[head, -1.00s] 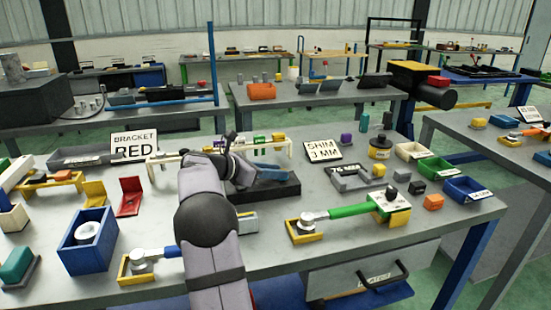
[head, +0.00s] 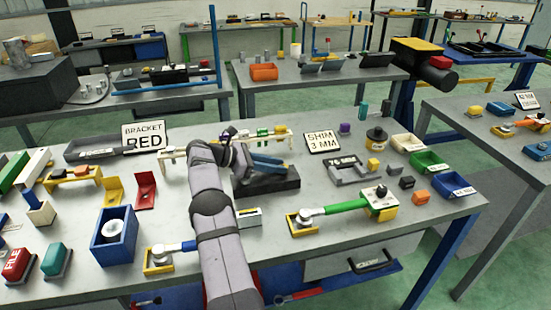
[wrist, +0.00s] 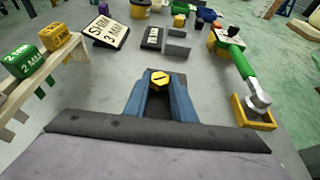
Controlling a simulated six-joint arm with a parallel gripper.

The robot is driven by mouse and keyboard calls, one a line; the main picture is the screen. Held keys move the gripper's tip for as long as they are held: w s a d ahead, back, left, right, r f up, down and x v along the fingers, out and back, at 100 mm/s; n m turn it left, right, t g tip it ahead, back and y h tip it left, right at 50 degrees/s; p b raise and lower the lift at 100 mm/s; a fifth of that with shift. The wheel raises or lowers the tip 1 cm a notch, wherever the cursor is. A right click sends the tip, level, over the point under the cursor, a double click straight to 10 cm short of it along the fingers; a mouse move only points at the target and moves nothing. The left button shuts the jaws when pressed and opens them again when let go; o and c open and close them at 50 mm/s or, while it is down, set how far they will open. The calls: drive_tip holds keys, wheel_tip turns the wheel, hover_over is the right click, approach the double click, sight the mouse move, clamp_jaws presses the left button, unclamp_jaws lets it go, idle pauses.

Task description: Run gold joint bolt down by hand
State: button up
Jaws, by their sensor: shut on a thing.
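The gold bolt (wrist: 159,80) shows in the wrist view as a yellow head with a dark slot across it. It sits between the tips of the blue fingers of my gripper (wrist: 160,88), which are shut on it. Its shank is hidden. In the head view, my gripper (head: 270,164) lies over a black block (head: 268,186) near the middle of the bench. The bolt cannot be made out there. Whether the bolt is seated in a hole cannot be told.
A wrench with a green handle (head: 340,209) lies right, its end in a yellow tray (head: 303,224). A blue bin (head: 114,236) stands left. A SHIM 3 MM sign (head: 322,142) and a white rack (wrist: 43,80) stand beyond. Bare bench lies between the gripper and grey shims (wrist: 178,43).

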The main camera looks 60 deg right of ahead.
drive_tip(key=shift+d+r, duration=0.15)
drive_tip(key=shift+r, duration=0.3)
drive_tip(key=o, duration=1.1)
drive_tip(key=shift+c, duration=0.2)
drive_tip(key=shift+f, duration=0.15)
wheel_tip(320, 180, up, 10)
drive_tip(key=p, duration=0.2)
